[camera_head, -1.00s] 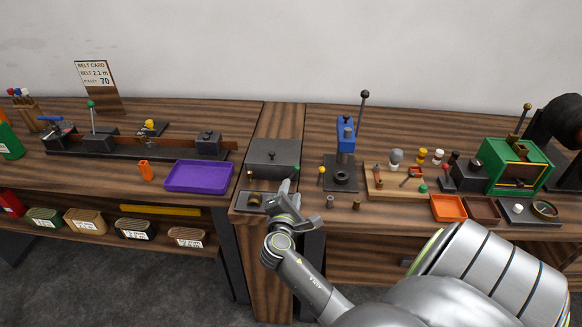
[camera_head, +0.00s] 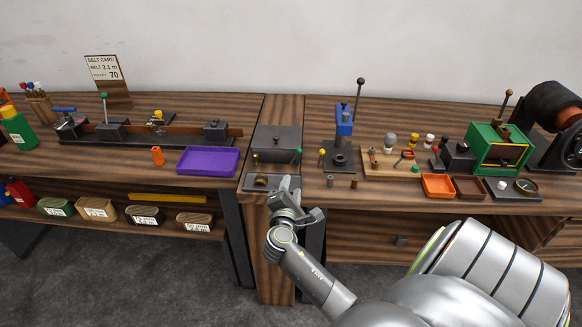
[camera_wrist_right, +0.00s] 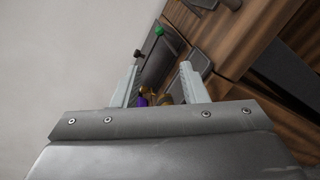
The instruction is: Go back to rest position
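My right gripper (camera_head: 287,186) is in front of the narrow middle bench section, beside a small dark plate (camera_head: 256,187). In the right wrist view its two fingers (camera_wrist_right: 160,84) stand apart, so it is open. Small purple and brass-coloured patches show between the fingers, too small to name; nothing is clearly gripped. My left gripper is not in view.
A grey lidded box (camera_head: 276,143) stands behind the gripper. A purple tray (camera_head: 208,161) lies to the left, an orange tray (camera_head: 437,186) to the right. A blue press (camera_head: 344,120) stands right of the box. Dark floor lies in front.

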